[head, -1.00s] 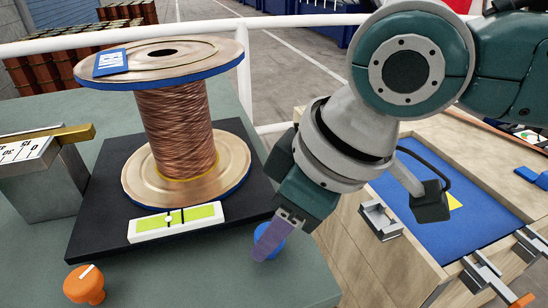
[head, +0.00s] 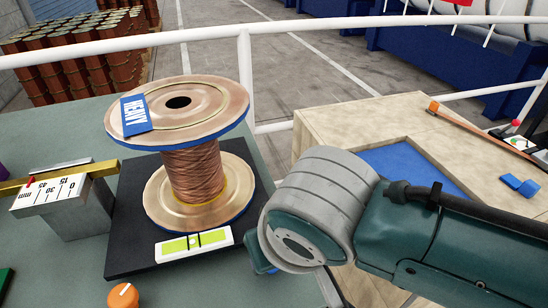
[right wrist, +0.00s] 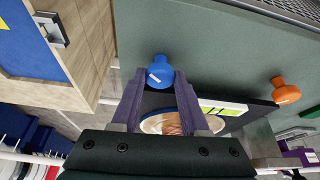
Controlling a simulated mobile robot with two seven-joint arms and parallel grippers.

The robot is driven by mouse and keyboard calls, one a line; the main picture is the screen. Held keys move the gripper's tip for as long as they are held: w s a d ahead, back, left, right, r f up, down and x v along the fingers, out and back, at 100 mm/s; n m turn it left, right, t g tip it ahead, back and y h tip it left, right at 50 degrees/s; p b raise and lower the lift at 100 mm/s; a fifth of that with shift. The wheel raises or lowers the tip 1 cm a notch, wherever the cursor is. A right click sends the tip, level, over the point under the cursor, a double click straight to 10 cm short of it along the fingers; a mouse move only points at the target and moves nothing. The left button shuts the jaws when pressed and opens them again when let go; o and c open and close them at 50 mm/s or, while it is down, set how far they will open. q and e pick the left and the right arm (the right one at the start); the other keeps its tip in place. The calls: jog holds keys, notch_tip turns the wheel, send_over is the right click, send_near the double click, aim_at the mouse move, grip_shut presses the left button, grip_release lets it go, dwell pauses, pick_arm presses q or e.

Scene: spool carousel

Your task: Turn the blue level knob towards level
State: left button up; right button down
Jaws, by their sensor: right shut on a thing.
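The blue knob (right wrist: 161,72) sits between the purple fingertips of my right gripper (right wrist: 160,77) in the right wrist view, and the gripper is shut on it. A pale mark shows on the knob. In the head view my right arm hides the gripper and most of the knob, leaving a blue sliver (head: 258,264). The spirit level (head: 194,244), with its yellow-green window, lies on the front of the black plate (head: 130,235); its pale bubble appears near the middle marks. The copper spool (head: 192,172) stands upright on the plate, bearing a blue HEAVY label. My left gripper is not seen.
An orange knob (head: 123,296) stands on the green table left of the blue one. A mm gauge block (head: 65,200) with a brass bar is left of the plate. A wooden bench (head: 325,125) with a blue recess is on the right. A white rail runs behind.

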jog(key=shift+a+r+m+h+p, duration=0.15)
jog(key=shift+m+h+p, duration=0.2)
jog(key=shift+m, duration=0.55)
jog(key=c, duration=0.7)
grip_release()
jog(key=shift+s+r+p, duration=0.15)
jog(key=shift+r+p, duration=0.15)
jog(key=shift+r, duration=0.1)
jog(key=p+v, duration=0.2)
jog(key=v, duration=0.6)
jog(key=shift+s+r, duration=0.3)
jog(key=shift+s, duration=0.05)
